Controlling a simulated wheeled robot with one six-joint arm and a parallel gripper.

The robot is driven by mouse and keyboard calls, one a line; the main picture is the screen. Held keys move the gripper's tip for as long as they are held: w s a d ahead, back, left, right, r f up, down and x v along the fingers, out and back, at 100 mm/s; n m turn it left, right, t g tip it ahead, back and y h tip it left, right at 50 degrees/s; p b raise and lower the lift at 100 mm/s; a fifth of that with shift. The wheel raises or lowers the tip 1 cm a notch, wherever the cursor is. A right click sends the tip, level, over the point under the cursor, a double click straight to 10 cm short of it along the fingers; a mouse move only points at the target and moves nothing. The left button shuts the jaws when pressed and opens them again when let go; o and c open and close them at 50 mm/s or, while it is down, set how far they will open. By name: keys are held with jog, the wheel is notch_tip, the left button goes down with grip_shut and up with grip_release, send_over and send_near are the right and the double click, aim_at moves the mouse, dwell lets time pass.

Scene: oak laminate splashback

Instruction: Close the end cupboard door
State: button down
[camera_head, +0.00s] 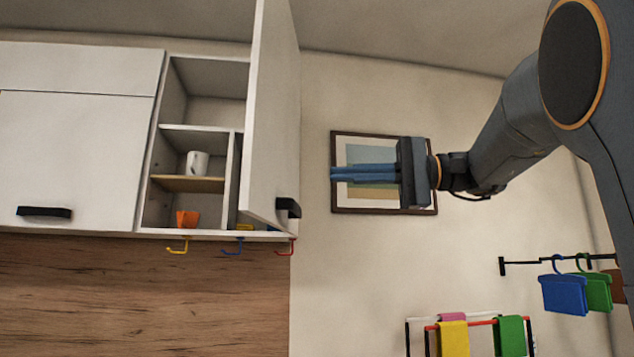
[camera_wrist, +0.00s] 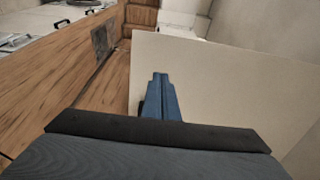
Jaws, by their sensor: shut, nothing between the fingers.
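The end cupboard door (camera_head: 272,110) is a white panel at the right end of the wall cupboards in the head view. It stands open, swung out toward me, with a black handle (camera_head: 288,207) low on it. The cupboard (camera_head: 205,85) behind it shows open shelves. My gripper (camera_head: 334,173) is shut and empty, to the right of the door and apart from it in the head view, pointing left. In the wrist view my blue fingers (camera_wrist: 160,78) are together, in front of a large pale panel (camera_wrist: 215,85) that looks like the door.
A white mug (camera_head: 197,163) and an orange cup (camera_head: 187,218) stand inside the cupboard. Coloured hooks (camera_head: 178,246) hang below it. A framed picture (camera_head: 384,203) hangs on the wall behind my gripper. A rail with a blue hanging piece (camera_head: 564,294) is lower right.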

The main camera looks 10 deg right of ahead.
aim_at(261, 178)
jog(key=p+x, duration=0.4)
jog(key=x, duration=0.8)
jog(key=shift+a+p, duration=0.25)
jog(key=shift+p, duration=0.15)
jog(key=shift+w+a+f, duration=0.1)
jog(key=shift+a, duration=0.1)
